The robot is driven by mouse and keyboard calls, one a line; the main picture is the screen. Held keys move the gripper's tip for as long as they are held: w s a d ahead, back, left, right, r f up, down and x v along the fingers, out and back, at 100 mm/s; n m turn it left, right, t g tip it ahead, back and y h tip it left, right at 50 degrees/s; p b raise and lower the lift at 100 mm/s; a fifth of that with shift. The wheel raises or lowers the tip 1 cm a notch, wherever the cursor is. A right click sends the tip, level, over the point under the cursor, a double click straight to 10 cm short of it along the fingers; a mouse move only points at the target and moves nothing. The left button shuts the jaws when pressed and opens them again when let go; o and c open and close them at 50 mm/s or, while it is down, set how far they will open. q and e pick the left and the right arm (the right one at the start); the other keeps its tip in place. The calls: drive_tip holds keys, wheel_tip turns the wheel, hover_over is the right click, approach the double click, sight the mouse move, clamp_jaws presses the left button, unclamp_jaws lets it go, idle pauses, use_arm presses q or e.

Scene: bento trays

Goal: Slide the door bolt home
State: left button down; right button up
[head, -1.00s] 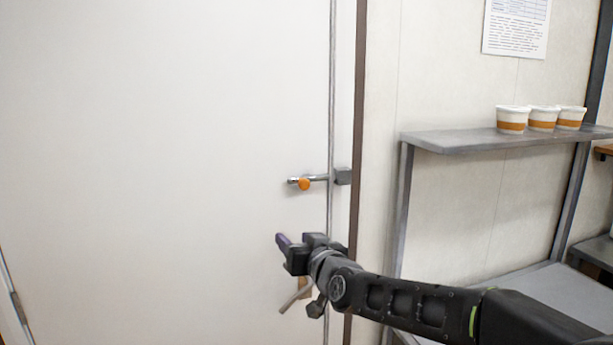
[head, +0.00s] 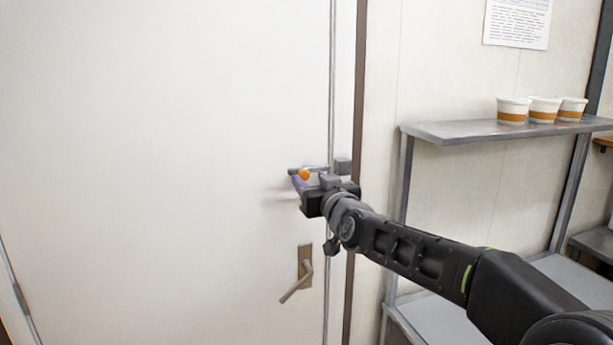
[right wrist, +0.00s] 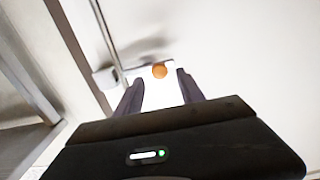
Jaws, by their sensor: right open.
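The door bolt (head: 293,171) is a grey rod lying level on the white door (head: 150,150), with an orange knob (head: 304,174). A grey keeper block (head: 343,166) sits to its right on the frame side of the door edge. My right gripper (head: 312,182) is open, just below and in front of the knob. In the right wrist view the knob (right wrist: 159,71) shows between and just beyond the two fingertips (right wrist: 157,88), with nothing gripped. My gripper partly hides the bolt, so I cannot tell whether the rod's end is in the keeper. My left gripper is out of view.
A door handle (head: 303,270) is below my right gripper. To the right stands a grey metal shelf (head: 450,131) with three white and brown cups (head: 513,110). A paper notice (head: 517,22) hangs above. The door surface left of the bolt is clear.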

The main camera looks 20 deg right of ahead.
sight(305, 175)
drive_tip(key=shift+w+p, duration=0.35)
drive_tip(key=shift+w, duration=1.55)
clamp_jaws()
